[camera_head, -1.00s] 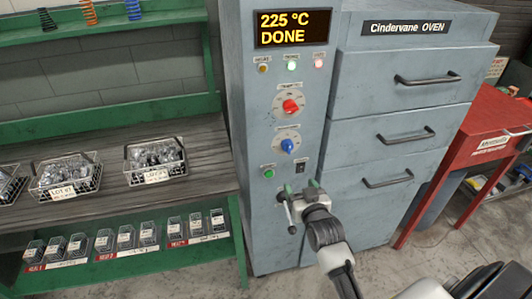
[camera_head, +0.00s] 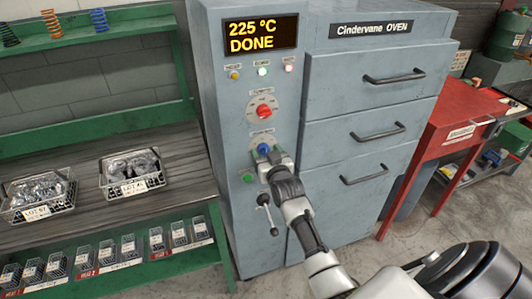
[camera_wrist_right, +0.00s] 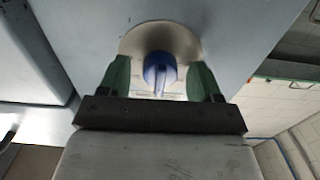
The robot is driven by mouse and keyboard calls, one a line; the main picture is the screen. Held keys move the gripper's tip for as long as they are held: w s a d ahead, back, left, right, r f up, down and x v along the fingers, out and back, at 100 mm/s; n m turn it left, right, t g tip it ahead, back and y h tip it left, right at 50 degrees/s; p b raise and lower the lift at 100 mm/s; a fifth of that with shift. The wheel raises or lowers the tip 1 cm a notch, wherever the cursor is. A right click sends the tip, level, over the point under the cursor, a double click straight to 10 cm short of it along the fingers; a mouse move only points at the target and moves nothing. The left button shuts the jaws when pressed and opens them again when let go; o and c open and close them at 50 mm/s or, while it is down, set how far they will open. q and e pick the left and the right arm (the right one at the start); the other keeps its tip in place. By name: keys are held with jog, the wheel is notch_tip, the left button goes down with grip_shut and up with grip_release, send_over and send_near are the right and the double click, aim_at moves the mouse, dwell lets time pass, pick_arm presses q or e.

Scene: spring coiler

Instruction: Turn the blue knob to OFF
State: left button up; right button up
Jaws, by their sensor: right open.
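The blue knob (camera_head: 264,149) sits on the oven's grey control panel, below the red knob (camera_head: 264,112). My right gripper (camera_head: 268,156) is at the blue knob and hides its lower part and most of its dial in the head view. In the right wrist view, the blue knob (camera_wrist_right: 159,72) lies between the two green fingertips of my right gripper (camera_wrist_right: 160,80). The jaws are open, with a gap on each side of the knob. The dial's markings are too small or hidden to read. My left gripper is not in view.
The display (camera_head: 260,37) reads 225 °C DONE. A green button (camera_head: 248,177) and a lever handle (camera_head: 267,214) are close to the right gripper. Oven drawers (camera_head: 378,130) stand to the right. A bench with wire baskets (camera_head: 133,175) is at the left.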

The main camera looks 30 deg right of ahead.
jog(key=c, duration=0.9)
jog(key=shift+n, duration=0.4)
jog(key=n+p, duration=0.1)
jog(key=n, duration=0.2)
jog(key=shift+n, duration=0.3)
jog(key=n, duration=0.4)
jog(key=shift+n, duration=0.3)
jog(key=n, duration=1.1)
jog(key=shift+r+b, duration=0.1)
jog(key=shift+b, duration=0.3)
